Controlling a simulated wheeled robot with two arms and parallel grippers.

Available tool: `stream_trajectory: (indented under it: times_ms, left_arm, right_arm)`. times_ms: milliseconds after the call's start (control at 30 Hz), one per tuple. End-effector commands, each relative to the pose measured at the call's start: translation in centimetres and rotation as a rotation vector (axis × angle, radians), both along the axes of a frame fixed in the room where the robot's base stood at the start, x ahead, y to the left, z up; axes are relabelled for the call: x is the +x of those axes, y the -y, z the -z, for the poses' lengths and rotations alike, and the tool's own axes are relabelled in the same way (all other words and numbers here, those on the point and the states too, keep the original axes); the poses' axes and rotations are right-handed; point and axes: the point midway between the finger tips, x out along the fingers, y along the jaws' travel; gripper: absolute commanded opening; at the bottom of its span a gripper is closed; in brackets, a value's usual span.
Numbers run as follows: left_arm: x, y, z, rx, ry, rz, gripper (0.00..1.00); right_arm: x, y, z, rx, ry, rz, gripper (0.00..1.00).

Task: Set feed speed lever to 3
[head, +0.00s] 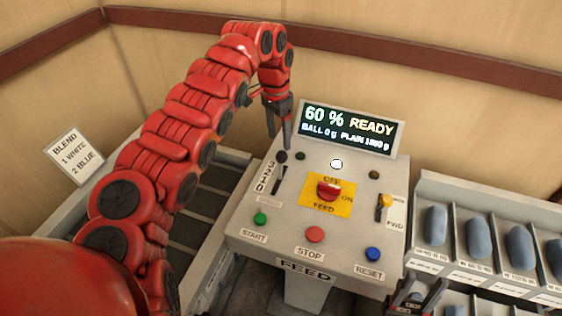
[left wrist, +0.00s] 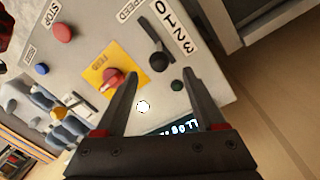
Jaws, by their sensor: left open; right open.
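The feed speed lever (head: 282,157) has a round black knob and a slot beside a scale marked 3 2 1 0 (head: 268,177). It stands at the panel's upper left, its knob by the 3 end. My left gripper (head: 279,138) is open just above and behind the knob. In the left wrist view the lever knob (left wrist: 159,62) lies ahead of the open left fingers (left wrist: 160,77), between their lines, with no contact visible. The scale (left wrist: 173,28) shows beyond it. My right gripper (head: 418,292) is open at the bottom right, partly cut off.
The panel has a display (head: 348,128) reading 60 % READY, a red feed switch (head: 329,190) on a yellow plate, and green (head: 260,218), red (head: 314,235) and blue (head: 373,254) buttons. A yellow-knobbed lever (head: 384,203) is at right. Bins (head: 455,215) hold blue-grey items.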

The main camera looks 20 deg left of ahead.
Motion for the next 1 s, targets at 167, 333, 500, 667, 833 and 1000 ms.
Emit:
stream_trajectory:
  times_ms: [167,333,500,667,833,1000]
  left_arm:
    - [-0.5,0.4,3.8,-0.001,-0.008,0.000,0.71]
    - [-0.7,0.7,7.2,-0.002,-0.006,-0.001,0.71]
    - [-0.7,0.9,9.4,-0.002,-0.005,-0.001,0.71]
    - [-0.7,0.8,10.1,0.001,-0.001,-0.001,0.71]
    - [-0.6,0.8,10.1,0.000,0.000,-0.001,0.71]
    - [-0.6,0.8,10.1,0.000,0.000,-0.001,0.47]
  right_arm:
    - [0.0,0.0,-2.5,0.000,0.000,0.000,0.50]
    - [0.0,0.0,-3.8,0.000,0.000,0.000,0.50]
    - [0.0,0.0,-4.3,0.000,0.000,0.000,0.50]
    - [0.0,0.0,-4.4,0.000,0.000,0.000,0.50]
    - [0.0,0.0,-4.4,0.000,0.000,0.000,0.50]
    - [0.0,0.0,-4.4,0.000,0.000,0.000,0.50]
